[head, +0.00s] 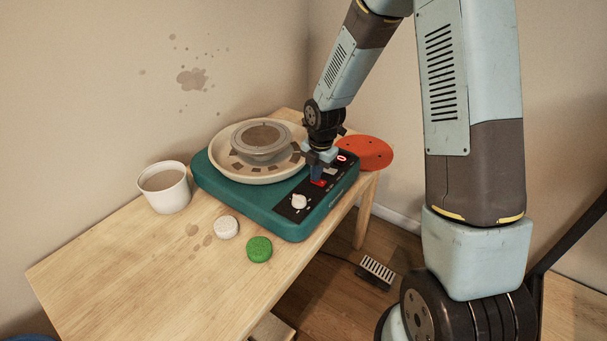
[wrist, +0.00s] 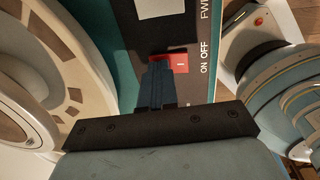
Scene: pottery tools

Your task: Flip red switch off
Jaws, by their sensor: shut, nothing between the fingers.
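The red switch (head: 318,183) sits on the dark control panel of the teal pottery wheel (head: 277,228). In the wrist view the red switch (wrist: 179,62) shows a white line mark, with the printed words ON and OFF beside it. My gripper (head: 317,172) is shut and empty, pointing down at the switch. In the wrist view its fingertips (wrist: 158,68) overlap the left part of the switch and hide some of it. I cannot tell whether they touch it, nor which way the switch is set.
A white knob (head: 299,202) and a glowing red ring (head: 342,158) are on the same panel. A round wheel head and splash pan (head: 228,166) sit left of the gripper. A white cup (head: 164,187), a white sponge (head: 226,227) and a green one (head: 259,249) are on the wooden table (head: 130,262).

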